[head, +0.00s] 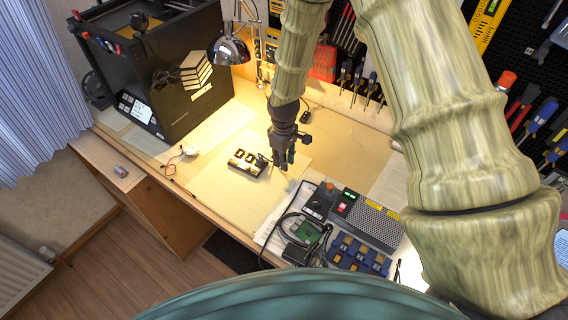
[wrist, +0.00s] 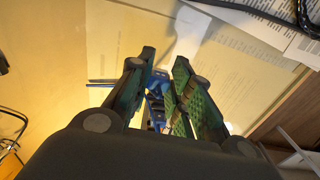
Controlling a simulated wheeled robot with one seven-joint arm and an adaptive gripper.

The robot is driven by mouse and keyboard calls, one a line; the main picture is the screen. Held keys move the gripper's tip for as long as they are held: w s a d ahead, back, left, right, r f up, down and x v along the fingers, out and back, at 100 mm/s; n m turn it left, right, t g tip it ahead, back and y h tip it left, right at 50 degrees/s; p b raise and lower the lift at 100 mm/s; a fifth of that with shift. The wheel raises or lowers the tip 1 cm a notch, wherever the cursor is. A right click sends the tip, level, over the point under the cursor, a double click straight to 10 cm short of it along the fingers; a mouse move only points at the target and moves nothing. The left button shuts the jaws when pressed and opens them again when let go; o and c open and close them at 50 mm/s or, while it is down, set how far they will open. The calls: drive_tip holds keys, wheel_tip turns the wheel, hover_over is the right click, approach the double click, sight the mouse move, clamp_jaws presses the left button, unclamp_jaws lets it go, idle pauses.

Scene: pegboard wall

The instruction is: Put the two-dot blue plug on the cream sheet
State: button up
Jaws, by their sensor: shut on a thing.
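My gripper (head: 283,163) hangs over the work desk, close to the right of a cream block with dark sockets or plugs (head: 240,166). In the wrist view its green-padded fingers (wrist: 158,92) are closed on a small blue plug (wrist: 155,84). The plug is mostly hidden by the fingers, and its dots cannot be made out. A pale cream sheet (head: 215,192) lies on the desk under the block and reaches towards the gripper. The height of the plug above the desk is hard to tell.
A black computer case (head: 185,85) stands at the back left, with a desk lamp (head: 231,50) beside it. A grey power unit (head: 370,222), a green circuit board (head: 306,232) and a blue rack (head: 357,254) fill the front right. Thin leads (head: 178,180) lie left.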

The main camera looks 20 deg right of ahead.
drive_tip(key=shift+f+p, duration=0.65)
drive_tip(key=shift+f, duration=0.95)
drive_tip(key=shift+f, duration=0.1)
drive_tip(key=o, duration=0.7)
drive_tip(key=shift+r+b, duration=1.75)
drive_tip(key=shift+r, duration=4.35)
